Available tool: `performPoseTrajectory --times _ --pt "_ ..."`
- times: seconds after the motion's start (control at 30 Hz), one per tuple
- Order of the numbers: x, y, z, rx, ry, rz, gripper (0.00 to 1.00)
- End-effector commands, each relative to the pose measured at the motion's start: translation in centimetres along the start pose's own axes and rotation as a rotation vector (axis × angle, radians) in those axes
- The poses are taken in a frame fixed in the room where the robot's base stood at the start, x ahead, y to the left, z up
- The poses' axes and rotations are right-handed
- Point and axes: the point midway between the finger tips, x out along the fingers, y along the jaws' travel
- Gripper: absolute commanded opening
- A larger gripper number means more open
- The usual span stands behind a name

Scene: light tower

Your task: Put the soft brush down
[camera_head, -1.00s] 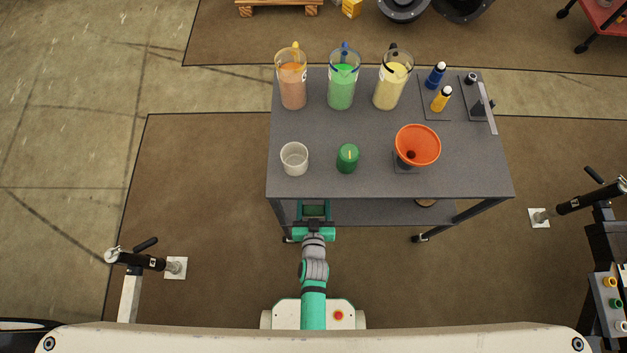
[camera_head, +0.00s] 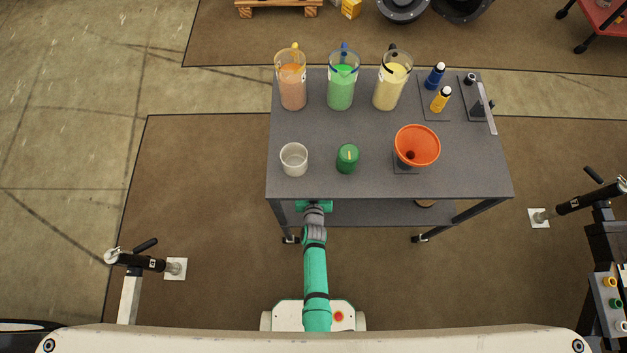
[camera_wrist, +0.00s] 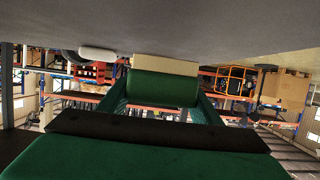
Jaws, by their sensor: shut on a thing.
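My gripper (camera_wrist: 162,106) is shut on the soft brush (camera_wrist: 162,86) in the wrist view. The brush has a dark green rounded body and a pale cream strip (camera_wrist: 165,65) along its far side. That strip overlaps a grey surface (camera_wrist: 200,25) across the top of the view; I cannot tell whether they touch. In the head view my gripper's teal end (camera_head: 314,206) is at the front edge of the grey table (camera_head: 340,187), mostly hidden beneath the top. The brush is hidden there.
A lower shelf (camera_head: 385,212) shows under the tabletop. On top stand an empty beaker (camera_head: 294,159), a green candle (camera_head: 347,158), an orange funnel (camera_head: 417,145) and three filled jugs (camera_head: 341,88). A white object (camera_wrist: 97,52) is by the grey surface.

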Motion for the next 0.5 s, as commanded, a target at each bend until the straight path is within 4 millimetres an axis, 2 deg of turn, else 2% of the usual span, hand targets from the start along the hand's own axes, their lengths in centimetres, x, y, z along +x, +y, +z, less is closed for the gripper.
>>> performPoseTrajectory --times 0.2,0.5 --pt "0.6 -0.3 2.0 -0.003 -0.002 -0.005 0.31" --pt "0.7 -0.2 2.3 -0.001 -0.001 -0.003 0.31"
